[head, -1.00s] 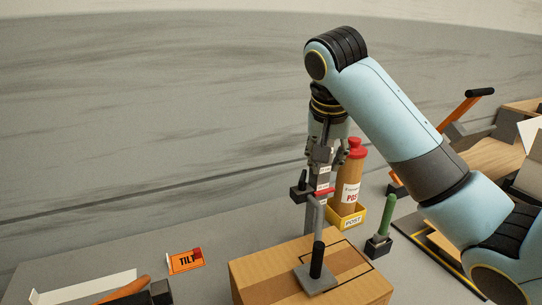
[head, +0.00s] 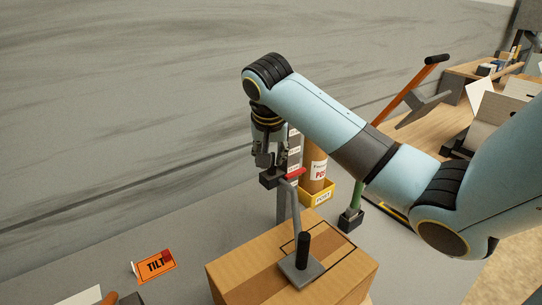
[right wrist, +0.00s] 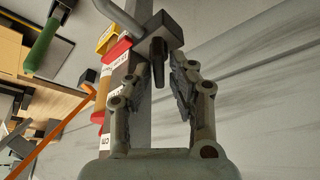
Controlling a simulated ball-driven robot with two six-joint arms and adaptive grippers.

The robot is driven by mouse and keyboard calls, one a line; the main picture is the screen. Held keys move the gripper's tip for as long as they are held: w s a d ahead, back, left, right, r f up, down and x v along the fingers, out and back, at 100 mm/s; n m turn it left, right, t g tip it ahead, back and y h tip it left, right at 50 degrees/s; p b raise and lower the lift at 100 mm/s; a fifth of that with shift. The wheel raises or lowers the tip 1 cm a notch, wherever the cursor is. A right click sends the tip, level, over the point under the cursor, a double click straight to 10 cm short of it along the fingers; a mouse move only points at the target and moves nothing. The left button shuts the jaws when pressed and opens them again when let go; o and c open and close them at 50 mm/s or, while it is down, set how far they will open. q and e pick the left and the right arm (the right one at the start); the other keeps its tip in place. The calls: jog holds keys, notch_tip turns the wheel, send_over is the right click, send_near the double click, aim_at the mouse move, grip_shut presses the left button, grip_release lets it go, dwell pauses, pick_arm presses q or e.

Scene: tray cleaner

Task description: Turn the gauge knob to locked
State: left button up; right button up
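The gauge has an upright grey post (right wrist: 142,125) with a dark slider block (head: 271,179) and a red pointer (head: 294,174). A bent grey arm runs from the block to a flat plate (head: 301,270) resting on a cardboard box (head: 240,270). The gauge's black knob (right wrist: 158,62) stands up from the block. My right gripper (head: 268,160) points down over the block. In the right wrist view its fingers (right wrist: 160,82) are open on both sides of the knob, with gaps visible. In the head view the fingers largely hide the knob. My left gripper is not in view.
A yellow POST holder (head: 317,196) with a brown tube (head: 314,170) stands behind the gauge. A green-handled tool (head: 356,195) stands to its right. An orange TILT card (head: 156,266) lies at left on the grey table. A wall rises behind.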

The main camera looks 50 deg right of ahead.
jog(key=shift+d+f, duration=0.15)
jog(key=shift+f, duration=0.3)
jog(key=shift+c, duration=0.2)
grip_shut()
jog(key=shift+w+m, duration=0.1)
jog(key=shift+m, duration=0.3)
jog(key=m+g+h, duration=0.1)
jog(key=m, duration=0.2)
jog(key=shift+w+m, duration=0.1)
jog(key=shift+m, duration=0.3)
jog(key=m+g, duration=0.2)
jog(key=m, duration=0.3)
jog(key=shift+w, duration=0.1)
jog(key=shift+m+g, duration=0.3)
